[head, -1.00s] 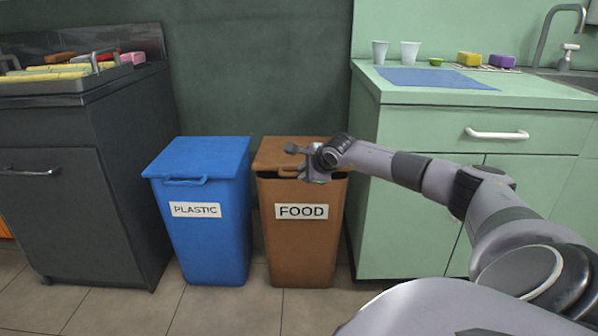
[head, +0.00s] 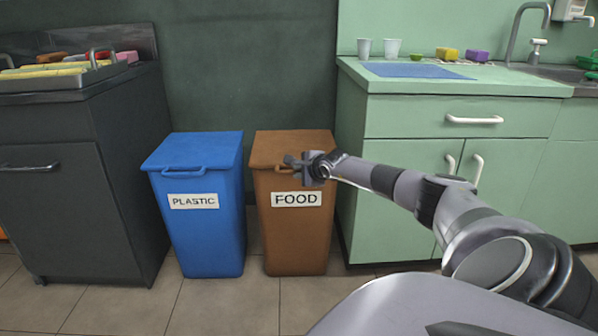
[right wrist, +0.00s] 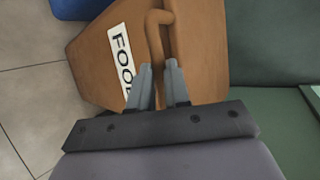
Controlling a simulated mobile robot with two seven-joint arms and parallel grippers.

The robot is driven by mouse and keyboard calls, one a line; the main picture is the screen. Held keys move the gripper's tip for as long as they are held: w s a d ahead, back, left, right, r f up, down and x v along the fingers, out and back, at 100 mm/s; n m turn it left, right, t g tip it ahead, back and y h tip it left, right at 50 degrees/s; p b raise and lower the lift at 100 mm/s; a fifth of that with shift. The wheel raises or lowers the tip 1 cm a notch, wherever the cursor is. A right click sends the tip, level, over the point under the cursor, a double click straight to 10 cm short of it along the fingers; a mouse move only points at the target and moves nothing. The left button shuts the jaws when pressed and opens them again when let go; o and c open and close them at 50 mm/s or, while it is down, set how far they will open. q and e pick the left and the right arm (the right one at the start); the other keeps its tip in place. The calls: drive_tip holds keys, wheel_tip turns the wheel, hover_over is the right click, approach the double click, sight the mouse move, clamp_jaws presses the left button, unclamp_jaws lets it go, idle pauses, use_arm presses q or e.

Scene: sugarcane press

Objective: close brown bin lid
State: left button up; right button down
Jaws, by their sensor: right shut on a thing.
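The brown bin (head: 294,240) labelled FOOD stands on the floor, left of the green cabinet. Its brown lid (head: 285,146) lies flat across the top, with no dark gap visible beneath the front edge. My right gripper (head: 297,166) is at the lid's front edge, above the label. In the right wrist view my gripper (right wrist: 159,66) is shut on the brown lid handle (right wrist: 154,28), which runs down between the fingers. The grasped part is partly hidden by the fingers. My left gripper is not in view.
A blue bin (head: 206,235) labelled PLASTIC stands close on the left with its lid down. A dark cabinet (head: 65,215) is further left. The green cabinet (head: 400,160) is close on the right, under my right arm. The floor in front is clear.

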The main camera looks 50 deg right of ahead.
drive_tip(key=shift+s+a+f+g, duration=0.15)
drive_tip(key=shift+f, duration=0.55)
drive_tip(key=shift+s+a+f+g, duration=0.1)
drive_tip(key=shift+f+g, duration=0.05)
drive_tip(key=shift+f, duration=0.5)
drive_tip(key=c, duration=1.2)
unclamp_jaws()
drive_tip(key=shift+f, duration=0.15)
drive_tip(key=shift+o, duration=0.5)
drive_tip(key=shift+w+f, duration=0.1)
drive_tip(key=shift+f, duration=0.05)
use_arm(q)
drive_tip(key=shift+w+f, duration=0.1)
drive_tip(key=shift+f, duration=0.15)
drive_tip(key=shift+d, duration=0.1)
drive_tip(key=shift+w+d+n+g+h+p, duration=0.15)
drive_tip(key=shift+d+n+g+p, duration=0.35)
drive_tip(key=shift+p, duration=0.5)
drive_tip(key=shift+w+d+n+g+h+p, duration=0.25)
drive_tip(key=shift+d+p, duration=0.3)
drive_tip(key=shift+p, duration=0.45)
use_arm(e)
drive_tip(key=r+v, duration=0.1)
drive_tip(key=v, duration=0.6)
drive_tip(key=shift+d, duration=0.2)
